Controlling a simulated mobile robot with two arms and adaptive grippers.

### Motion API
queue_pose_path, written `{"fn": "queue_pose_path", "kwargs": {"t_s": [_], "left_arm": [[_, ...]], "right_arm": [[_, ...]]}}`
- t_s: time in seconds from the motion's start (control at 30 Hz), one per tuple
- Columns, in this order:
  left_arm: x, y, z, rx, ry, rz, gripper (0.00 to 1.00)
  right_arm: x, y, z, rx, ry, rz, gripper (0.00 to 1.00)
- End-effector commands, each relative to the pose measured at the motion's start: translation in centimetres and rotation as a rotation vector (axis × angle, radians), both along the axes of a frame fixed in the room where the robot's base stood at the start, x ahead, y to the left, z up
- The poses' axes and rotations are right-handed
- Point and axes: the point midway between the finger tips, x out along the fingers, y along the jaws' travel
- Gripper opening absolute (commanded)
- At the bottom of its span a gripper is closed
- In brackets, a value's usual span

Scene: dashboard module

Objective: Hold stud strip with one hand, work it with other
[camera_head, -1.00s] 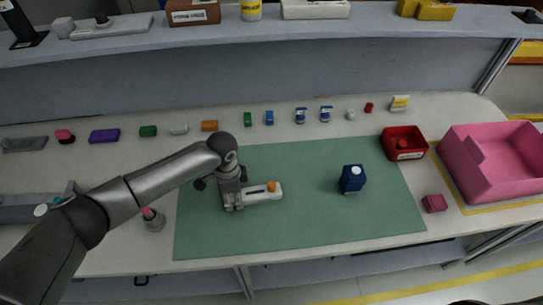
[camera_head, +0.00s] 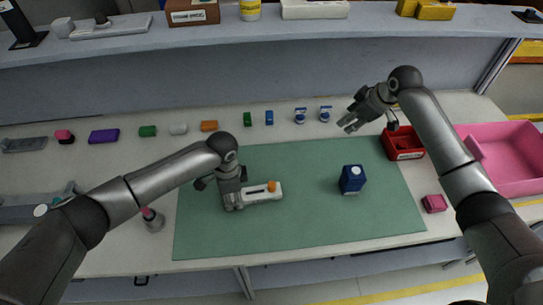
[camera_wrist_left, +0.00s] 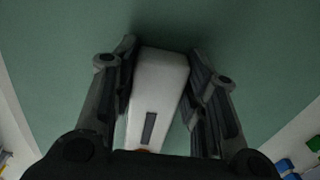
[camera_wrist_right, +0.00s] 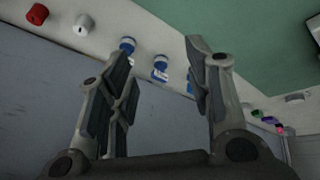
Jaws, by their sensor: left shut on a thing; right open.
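A white stud strip (camera_head: 262,194) with an orange knob (camera_head: 272,186) on its right end lies on the green mat (camera_head: 310,225). My left gripper (camera_head: 234,206) is shut on its left part. In the left wrist view the white strip (camera_wrist_left: 158,85), with a dark slot, sits between the two fingers. My right gripper (camera_head: 347,124) is open and empty, in the air near the back edge of the mat. In the right wrist view two blue-capped items (camera_wrist_right: 160,68) show beyond its open fingers (camera_wrist_right: 160,70); it appears apart from them.
A dark blue carton (camera_head: 352,179) stands on the mat's right part. A red bin (camera_head: 407,154), a pink tray (camera_head: 510,180) and a small pink box (camera_head: 434,203) are at the right. Several small items line the back, including a green block (camera_head: 247,119). The mat's front is clear.

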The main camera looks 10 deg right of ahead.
Motion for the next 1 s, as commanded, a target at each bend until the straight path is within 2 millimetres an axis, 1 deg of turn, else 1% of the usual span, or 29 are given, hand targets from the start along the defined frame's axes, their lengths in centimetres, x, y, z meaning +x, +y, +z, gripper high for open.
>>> {"fn": "queue_pose_path", "kwargs": {"t_s": [0.03,0.13,0.17,0.2,0.27,0.3,0.4,0.53,0.6,0.73,0.87,1.0], "left_arm": [[0.0,0.1,-0.1,0.002,0.001,0.001,0.02],[0.0,0.1,-0.1,0.002,0.001,0.001,0.02],[0.0,0.1,-0.1,0.002,0.001,0.001,0.02],[0.0,0.1,-0.1,0.002,0.001,0.001,0.02],[0.0,0.1,-0.1,0.002,0.001,0.001,0.02],[0.0,0.1,-0.1,0.002,0.001,0.001,0.02],[0.0,0.1,-0.1,0.002,0.001,0.001,0.02],[0.0,0.1,-0.1,0.002,0.001,0.001,0.02],[0.0,0.1,-0.1,0.002,0.001,0.001,0.02],[0.0,0.1,-0.1,0.002,0.001,0.001,0.02],[0.0,0.1,-0.1,0.002,0.001,0.000,0.02],[-0.1,0.0,-0.1,0.001,0.001,0.000,0.02]], "right_arm": [[-0.5,3.3,-0.1,-0.017,0.027,0.089,0.47],[-2.2,9.0,-0.5,-0.070,0.088,0.274,0.47],[-2.8,10.7,-0.5,-0.089,0.107,0.332,0.47],[-3.7,12.8,-0.5,-0.117,0.128,0.412,0.47],[-5.2,15.9,-0.4,-0.162,0.160,0.533,0.47],[-6.3,17.7,-0.3,-0.195,0.182,0.612,0.47],[-8.8,21.2,0.1,-0.281,0.226,0.791,0.47],[-11.1,23.8,0.5,-0.369,0.268,0.950,0.47],[-11.9,24.5,0.7,-0.399,0.281,1.000,0.47],[-12.5,24.9,0.4,-0.424,0.295,1.040,0.47],[-12.6,24.9,-1.0,-0.424,0.297,1.043,0.47],[-12.6,24.9,-3.6,-0.424,0.300,1.040,0.47]]}}
